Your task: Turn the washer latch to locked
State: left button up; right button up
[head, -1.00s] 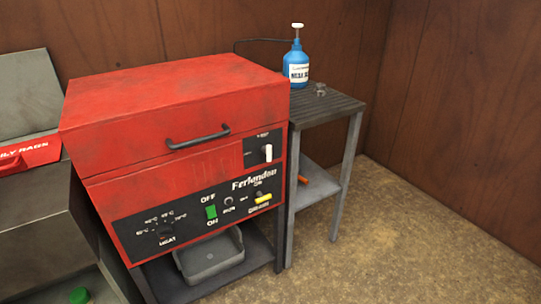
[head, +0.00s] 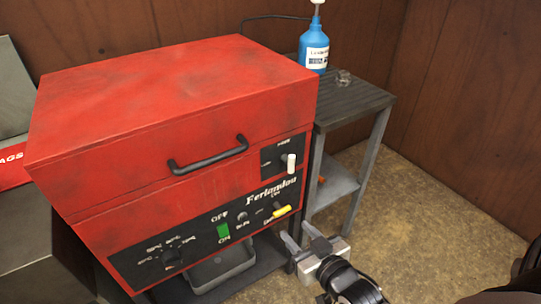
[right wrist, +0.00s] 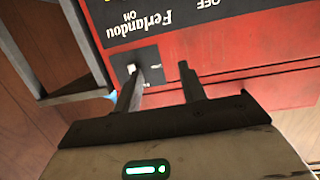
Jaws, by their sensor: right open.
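The red washer (head: 150,110) stands with its lid down and a dark handle on the front. The latch (head: 291,163) is a white-tipped lever, pointing upright on a small black plate at the upper right of the washer's front. My right gripper (head: 295,232) is open and empty, below the latch and in front of the lower right corner of the panel. In the right wrist view, my right gripper (right wrist: 161,70) has its two fingers apart; the latch's white tip (right wrist: 131,68) shows close to the left finger's tip. Contact cannot be told. My left gripper is not in view.
The lower panel has a green switch (head: 223,231), a yellow lever (head: 282,211) and a heat knob (head: 171,255). A grey tray (head: 222,266) sits underneath. A side stand (head: 352,101) with a blue bottle (head: 314,48) is at the right. Floor is open beyond it.

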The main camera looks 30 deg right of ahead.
aim_at(292, 166)
jog(key=w+d+r+m+t+h, duration=0.1)
jog(key=d+r+t+h, duration=0.1)
jog(key=d+r, duration=0.35)
jog(key=w+d, duration=0.1)
jog(key=w, duration=0.4)
jog(key=w+d+f, duration=0.1)
jog(key=w, duration=0.4)
jog(key=w+d+f, duration=0.1)
jog(key=w, duration=0.4)
jog(key=shift+w, duration=0.25)
grip_shut()
